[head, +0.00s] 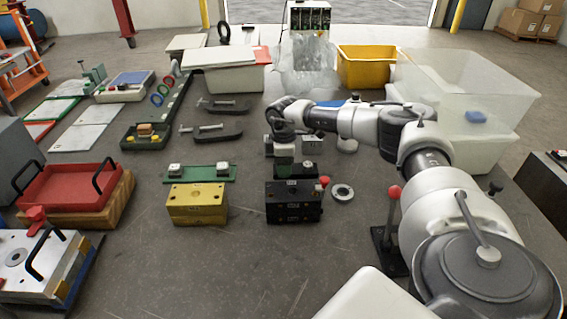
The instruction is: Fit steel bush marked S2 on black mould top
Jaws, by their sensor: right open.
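The black mould (293,205) stands on the grey table just right of centre, with a small label on its top. Steel-coloured parts sit on a green strip (200,173) behind the yellow mould (197,205); their markings are too small to read, so I cannot tell which is S2. A flat steel ring (343,192) lies to the right of the black mould, beside a red knob. My right gripper (294,152) is open, behind the black mould and pointing down near small grey and green items. What lies between its fingers is partly hidden by the wrist. My left gripper is not in view.
A red tray (70,190) on a wooden base stands at left. Black clamps (218,133) lie behind the green strip. A yellow bin (365,66) and clear bin (465,85) stand at back right. A red-knobbed lever (392,220) stands beside my right arm.

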